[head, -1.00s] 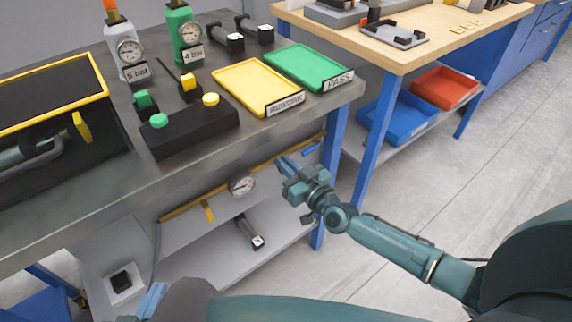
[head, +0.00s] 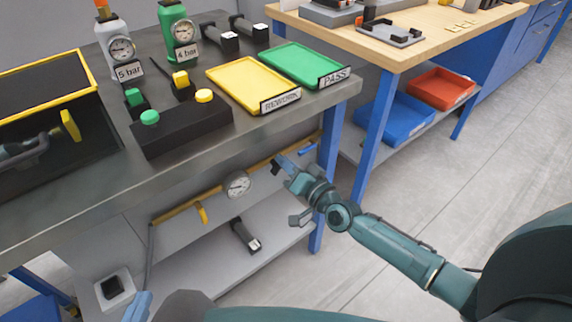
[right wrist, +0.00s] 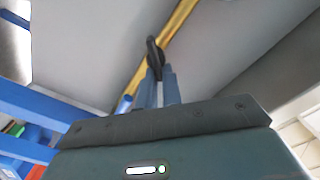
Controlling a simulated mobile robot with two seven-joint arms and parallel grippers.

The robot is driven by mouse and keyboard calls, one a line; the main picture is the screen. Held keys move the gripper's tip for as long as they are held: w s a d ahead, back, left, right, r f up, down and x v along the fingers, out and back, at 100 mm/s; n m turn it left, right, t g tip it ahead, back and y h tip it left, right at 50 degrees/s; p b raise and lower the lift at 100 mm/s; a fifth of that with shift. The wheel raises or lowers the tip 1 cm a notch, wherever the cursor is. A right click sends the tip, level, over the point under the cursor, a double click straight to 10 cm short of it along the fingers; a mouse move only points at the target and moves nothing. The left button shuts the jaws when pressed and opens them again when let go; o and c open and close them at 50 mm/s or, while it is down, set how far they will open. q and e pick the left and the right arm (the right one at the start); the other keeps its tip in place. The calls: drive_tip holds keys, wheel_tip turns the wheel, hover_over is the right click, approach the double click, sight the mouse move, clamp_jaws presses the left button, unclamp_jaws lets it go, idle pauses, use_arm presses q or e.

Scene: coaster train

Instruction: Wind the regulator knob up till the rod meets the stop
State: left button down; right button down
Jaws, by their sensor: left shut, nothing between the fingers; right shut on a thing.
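A yellow pipe (head: 180,212) with a round dial gauge (head: 237,185) runs below the front edge of the grey bench. My right gripper (head: 281,163) is at the pipe, right of the gauge. It is shut on a small black part, which looks like the regulator knob (head: 275,168). In the right wrist view the black knob (right wrist: 153,52) stands at the tips of my blue fingers (right wrist: 160,82), in front of the pipe (right wrist: 172,32). I cannot make out the rod or the stop. My left gripper (head: 138,306) is shut and empty at the bottom left, partly cut off.
A yellow lever (head: 201,213) hangs from the pipe and a blue handle (head: 307,149) is at its right. The lower shelf (head: 225,270) holds a black cylinder (head: 245,236). A blue bench leg (head: 329,180) stands close to my right gripper. Open floor lies to the right.

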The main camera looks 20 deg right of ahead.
drive_tip(key=shift+s+a+f, duration=0.15)
drive_tip(key=shift+s+f, duration=0.05)
drive_tip(key=shift+f, duration=0.25)
drive_tip(key=c, duration=1.7)
unclamp_jaws()
drive_tip(key=shift+o, duration=0.7)
drive_tip(key=shift+r, duration=0.1)
drive_tip(key=shift+w+r, duration=0.1)
drive_tip(key=p+v, duration=0.1)
drive_tip(key=v, duration=1.2)
drive_tip(key=shift+o, duration=0.3)
